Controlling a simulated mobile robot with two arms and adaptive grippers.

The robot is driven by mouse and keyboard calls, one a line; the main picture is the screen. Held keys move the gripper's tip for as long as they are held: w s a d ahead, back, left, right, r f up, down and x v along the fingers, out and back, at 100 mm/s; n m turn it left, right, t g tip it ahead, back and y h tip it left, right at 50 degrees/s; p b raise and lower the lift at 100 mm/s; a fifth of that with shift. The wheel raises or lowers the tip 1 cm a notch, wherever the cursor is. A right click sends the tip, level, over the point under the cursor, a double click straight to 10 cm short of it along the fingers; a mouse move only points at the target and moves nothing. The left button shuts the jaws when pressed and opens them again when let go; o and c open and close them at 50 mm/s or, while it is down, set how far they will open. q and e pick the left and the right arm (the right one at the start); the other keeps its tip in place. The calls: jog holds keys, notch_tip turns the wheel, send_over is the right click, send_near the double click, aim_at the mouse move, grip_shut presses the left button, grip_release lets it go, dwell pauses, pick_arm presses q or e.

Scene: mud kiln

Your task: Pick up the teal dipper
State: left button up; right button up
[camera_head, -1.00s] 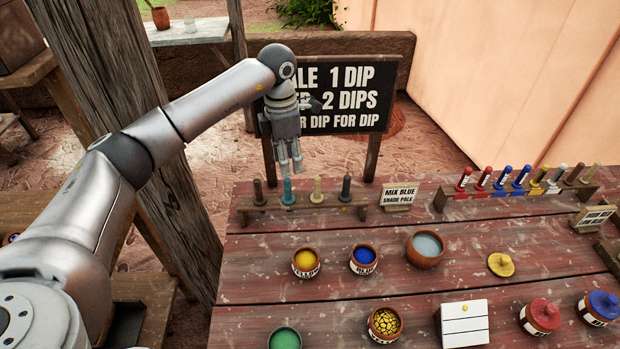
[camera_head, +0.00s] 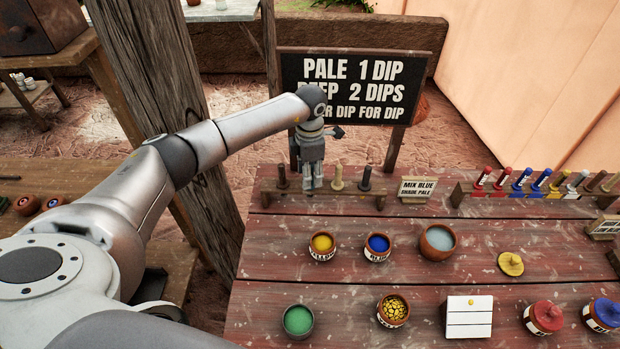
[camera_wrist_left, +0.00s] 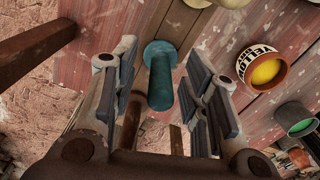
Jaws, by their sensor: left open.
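The teal dipper (camera_wrist_left: 160,72) shows in the left wrist view as a round-ended teal handle between the two finger pairs of my left gripper (camera_wrist_left: 163,85). The fingers are spread with a gap on each side of it. In the head view my left gripper (camera_head: 313,182) points down over the dipper rack (camera_head: 345,199) and hides most or all of the teal dipper. A brown dipper (camera_head: 282,177) stands to its left. A cream dipper (camera_head: 337,178) and a dark dipper (camera_head: 365,179) stand to its right. My right gripper is out of view.
A yellow pot (camera_head: 321,245), blue pot (camera_head: 377,247) and grey-blue bowl (camera_head: 437,242) stand in front of the rack. A large dip sign (camera_head: 354,88) and wooden post (camera_head: 165,110) rise behind.

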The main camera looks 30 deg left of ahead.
pick_arm(q)
jog(key=shift+c, duration=1.6)
grip_shut()
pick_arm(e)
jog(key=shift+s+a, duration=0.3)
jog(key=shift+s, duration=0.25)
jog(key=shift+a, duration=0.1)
pick_arm(q)
notch_tip(320, 180, up, 9)
jog(key=b, duration=0.3)
jog(key=shift+r, duration=0.5)
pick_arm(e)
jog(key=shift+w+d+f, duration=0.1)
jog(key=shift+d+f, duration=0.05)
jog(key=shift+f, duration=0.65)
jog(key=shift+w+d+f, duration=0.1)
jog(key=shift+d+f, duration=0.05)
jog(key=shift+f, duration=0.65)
